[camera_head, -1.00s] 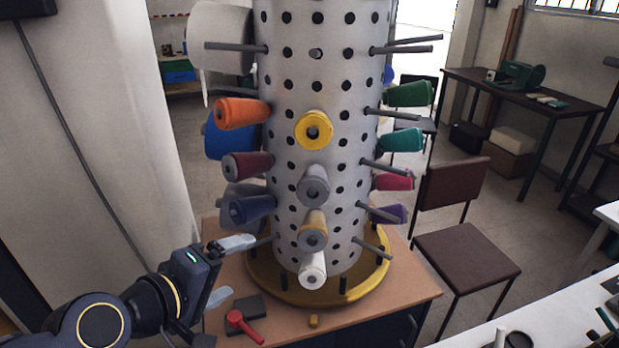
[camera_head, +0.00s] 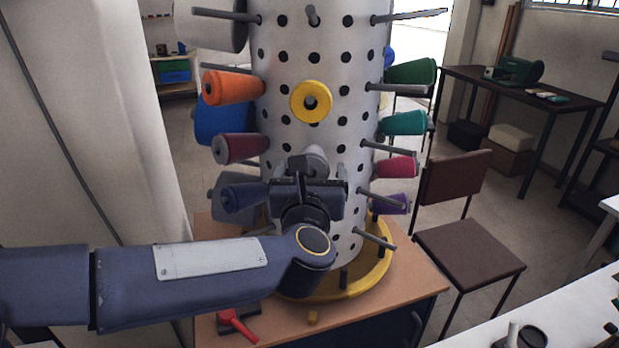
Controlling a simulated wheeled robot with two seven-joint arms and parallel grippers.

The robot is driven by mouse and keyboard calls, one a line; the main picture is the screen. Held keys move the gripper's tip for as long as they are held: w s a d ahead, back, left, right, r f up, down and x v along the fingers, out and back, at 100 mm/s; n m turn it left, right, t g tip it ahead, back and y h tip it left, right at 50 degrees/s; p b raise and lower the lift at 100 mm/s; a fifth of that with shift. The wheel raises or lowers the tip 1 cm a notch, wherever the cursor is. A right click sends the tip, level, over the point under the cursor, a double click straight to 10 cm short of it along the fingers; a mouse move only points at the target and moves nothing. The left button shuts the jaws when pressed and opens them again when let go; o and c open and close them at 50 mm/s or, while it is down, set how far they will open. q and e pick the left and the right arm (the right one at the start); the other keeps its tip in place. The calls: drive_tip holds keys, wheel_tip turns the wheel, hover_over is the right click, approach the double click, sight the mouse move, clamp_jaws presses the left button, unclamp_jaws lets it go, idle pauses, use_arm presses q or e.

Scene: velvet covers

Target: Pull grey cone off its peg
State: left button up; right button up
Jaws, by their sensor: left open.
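The grey cone (camera_head: 316,158) sits on a peg at the front of the pale perforated drum (camera_head: 300,140), below the yellow cone (camera_head: 311,101). Only its upper part shows; my left gripper hides the rest. My left gripper (camera_head: 311,172) is open in front of the drum, with one finger on each side of the grey cone. I cannot tell whether the fingers touch it. My right gripper is not in view.
Orange (camera_head: 234,87), maroon (camera_head: 240,148) and navy (camera_head: 243,196) cones stick out at left, several coloured ones at right. Bare pegs (camera_head: 376,240) jut out too. The drum stands on a yellow base (camera_head: 373,270) on a table. A red-handled tool (camera_head: 238,324) lies in front.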

use_arm(q)
drive_tip(key=shift+w+p, duration=0.3)
drive_tip(key=shift+w, duration=1.1)
drive_tip(key=shift+c, duration=0.5)
drive_tip(key=c, duration=1)
drive_tip(key=shift+s+r+b, duration=0.25)
drive_tip(key=shift+s+b, duration=0.15)
drive_tip(key=shift+s, duration=0.05)
drive_tip(key=shift+s, duration=0.15)
drive_tip(key=shift+s+a+r+b, duration=0.15)
drive_tip(key=shift+s+r+b, duration=0.3)
drive_tip(key=shift+s, duration=1.95)
drive_tip(key=shift+s+a+r+b, duration=0.1)
drive_tip(key=shift+s+r+b, duration=0.35)
drive_tip(key=shift+s, duration=1.9)
drive_tip(key=shift+s+a+r+b, duration=0.15)
drive_tip(key=shift+s+r+b, duration=0.3)
drive_tip(key=shift+s, duration=1.95)
drive_tip(key=shift+s, duration=0.1)
